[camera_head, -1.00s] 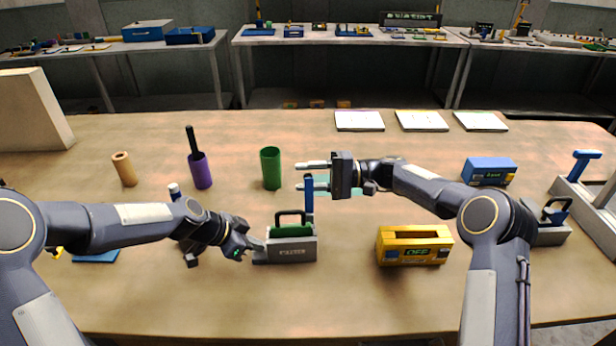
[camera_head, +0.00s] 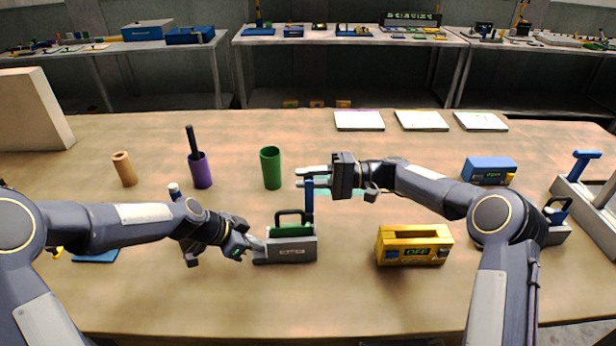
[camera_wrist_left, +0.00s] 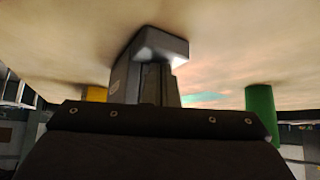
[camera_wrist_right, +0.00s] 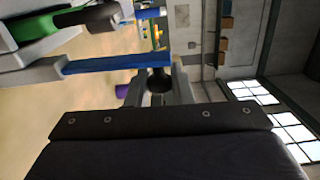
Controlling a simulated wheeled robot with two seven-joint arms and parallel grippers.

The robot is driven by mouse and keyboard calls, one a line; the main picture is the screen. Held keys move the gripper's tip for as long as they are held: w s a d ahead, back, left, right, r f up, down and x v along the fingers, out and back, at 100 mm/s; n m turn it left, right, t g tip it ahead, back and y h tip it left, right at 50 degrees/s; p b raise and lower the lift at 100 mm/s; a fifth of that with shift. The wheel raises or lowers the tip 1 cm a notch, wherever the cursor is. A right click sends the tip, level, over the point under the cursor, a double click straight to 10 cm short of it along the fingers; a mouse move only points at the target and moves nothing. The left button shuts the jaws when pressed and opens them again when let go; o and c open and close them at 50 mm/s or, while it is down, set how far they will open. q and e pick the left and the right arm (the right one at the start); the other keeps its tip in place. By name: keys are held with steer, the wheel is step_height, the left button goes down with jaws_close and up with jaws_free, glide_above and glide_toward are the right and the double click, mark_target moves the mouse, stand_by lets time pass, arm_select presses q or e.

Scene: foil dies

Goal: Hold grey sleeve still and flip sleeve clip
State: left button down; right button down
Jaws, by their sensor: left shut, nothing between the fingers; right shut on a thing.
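The grey sleeve (camera_head: 290,250) sits on the table, with a green block (camera_head: 292,231) with a black handle in it. The blue sleeve clip (camera_head: 310,203) stands upright at its right end and shows as a blue bar in the right wrist view (camera_wrist_right: 115,63). My right gripper (camera_head: 313,178) comes from the right and is shut on the clip's upper end. My left gripper (camera_head: 257,249) is shut and empty, its tips at the sleeve's left end. Whether they press on the sleeve is hard to tell.
A yellow box (camera_head: 414,246) stands right of the sleeve. A green cylinder (camera_head: 270,168), a purple holder (camera_head: 201,171) and a tan tube (camera_head: 124,169) stand behind to the left. A blue box (camera_head: 488,171) is at the right. The table's front strip is clear.

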mark_target(311, 192)
steer(key=n, duration=0.1)
steer(key=s+n, duration=0.2)
steer(key=shift+s+d+r, duration=0.1)
steer(key=shift+s+r, duration=0.15)
steer(key=s+n, duration=0.1)
steer(key=n, duration=0.1)
steer(key=s+n, duration=0.1)
steer(key=n, duration=0.1)
steer(key=shift+s+d+f, duration=0.1)
steer(key=shift+s+f, duration=0.05)
steer(key=shift+s, duration=0.1)
steer(key=shift+s+f+n, duration=0.3)
steer(key=shift+s+n, duration=0.25)
steer(key=shift+n, duration=0.6)
steer(key=shift+s+f+n, duration=0.25)
steer(key=shift+s+n, duration=0.25)
steer(key=shift+n, duration=0.6)
steer(key=shift+s+f+n, duration=0.3)
steer(key=shift+s+n, duration=0.25)
steer(key=shift+n, duration=0.6)
steer(key=c, duration=1.3)
jaws_free()
steer(key=shift+c, duration=0.2)
step_height(311, 192, up, 10)
